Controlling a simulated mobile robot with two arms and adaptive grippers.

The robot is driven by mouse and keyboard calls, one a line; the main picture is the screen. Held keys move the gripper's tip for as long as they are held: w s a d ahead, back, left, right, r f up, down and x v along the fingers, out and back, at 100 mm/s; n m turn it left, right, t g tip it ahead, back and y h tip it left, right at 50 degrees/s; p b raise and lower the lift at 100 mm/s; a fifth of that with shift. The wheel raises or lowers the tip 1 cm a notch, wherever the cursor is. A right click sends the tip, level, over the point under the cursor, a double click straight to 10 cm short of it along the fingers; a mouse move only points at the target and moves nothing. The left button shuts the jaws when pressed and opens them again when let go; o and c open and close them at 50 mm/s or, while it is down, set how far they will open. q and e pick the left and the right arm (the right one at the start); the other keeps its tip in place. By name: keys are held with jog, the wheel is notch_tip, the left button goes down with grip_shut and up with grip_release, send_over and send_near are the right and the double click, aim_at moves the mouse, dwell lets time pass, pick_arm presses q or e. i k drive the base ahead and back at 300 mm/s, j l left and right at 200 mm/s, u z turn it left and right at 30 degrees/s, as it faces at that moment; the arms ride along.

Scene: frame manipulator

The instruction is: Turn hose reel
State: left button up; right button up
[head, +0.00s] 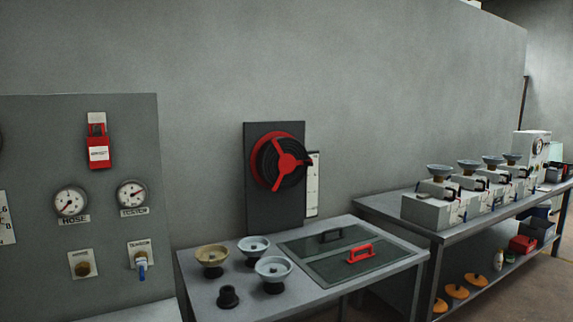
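The hose reel (284,164) is mounted on a dark upright panel (262,213) behind a grey table. It has a red rim and a red three-spoked hub over black coiled hose. One spoke points up and left, one to the right, and one down and left. Neither of my grippers is in the head view, so nothing of mine touches the reel.
The grey table (218,297) holds several bowls (273,269) and a dark plate with a red handle (360,252). A gauge panel (100,205) stands at left. A longer bench (385,208) with bowl-topped devices is at right.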

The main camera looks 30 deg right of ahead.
aim_at(278, 160)
jog(key=i+l+z, duration=0.1)
jog(key=i+l, duration=0.6)
jog(key=i, duration=0.1)
